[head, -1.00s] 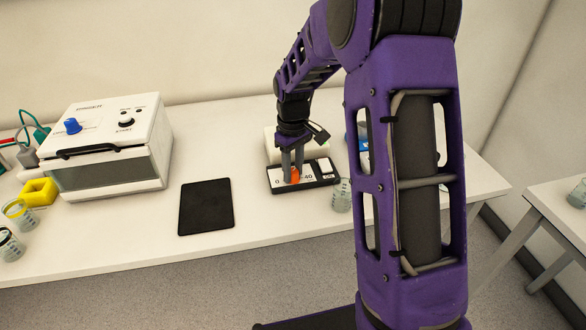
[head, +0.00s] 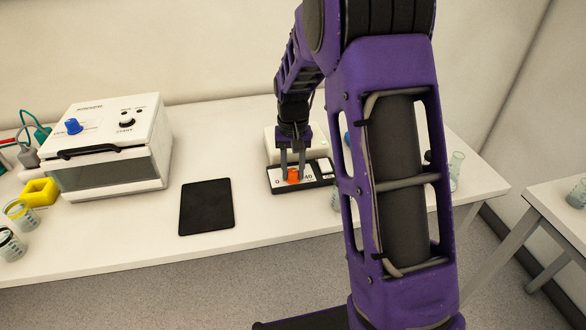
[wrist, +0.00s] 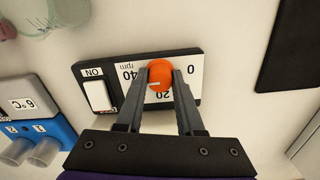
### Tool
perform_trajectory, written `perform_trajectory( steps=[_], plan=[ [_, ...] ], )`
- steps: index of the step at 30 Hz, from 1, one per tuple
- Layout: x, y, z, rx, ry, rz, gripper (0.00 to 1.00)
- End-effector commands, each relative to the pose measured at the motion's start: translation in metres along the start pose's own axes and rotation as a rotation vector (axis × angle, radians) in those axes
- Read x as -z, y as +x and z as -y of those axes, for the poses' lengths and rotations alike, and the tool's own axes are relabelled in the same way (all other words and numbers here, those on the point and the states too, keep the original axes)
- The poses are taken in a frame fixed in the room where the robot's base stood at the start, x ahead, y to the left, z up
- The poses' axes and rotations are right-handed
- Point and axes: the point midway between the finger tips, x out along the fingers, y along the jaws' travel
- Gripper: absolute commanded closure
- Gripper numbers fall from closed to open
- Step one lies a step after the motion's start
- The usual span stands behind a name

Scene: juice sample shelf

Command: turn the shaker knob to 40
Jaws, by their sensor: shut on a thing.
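The orange knob (head: 293,175) sits on the shaker's front control panel (head: 322,184), which has a white scale marked 0, 20 and 40. The knob also shows in the wrist view (wrist: 160,74), where the scale appears upside down, with 0 at right, 20 below and 40 at left. A pale mark (wrist: 153,84) on the knob points left, roughly towards 40; its exact reading is too small to tell. My gripper (wrist: 159,82) is shut on the knob, one finger on each side. A white ON switch (wrist: 98,96) is beside the scale.
A black pad (head: 206,207) lies left of the shaker. A white box-shaped device (head: 112,150) with a blue knob stands further left. Glassware (head: 456,168) stands at right. A blue rack (wrist: 35,140) is beside the shaker. My arm hides part of the table.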

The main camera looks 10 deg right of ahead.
Motion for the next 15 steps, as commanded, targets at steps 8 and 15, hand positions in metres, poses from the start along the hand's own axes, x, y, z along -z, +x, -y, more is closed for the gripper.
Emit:
perform_trajectory(
  steps=[8,15],
  plan=[
    [0.0007,-0.0011,0.0001,0.0,0.039,-0.002,1.0],
    [0.0007,-0.001,0.0001,0.001,0.042,-0.002,1.0]
  ],
)
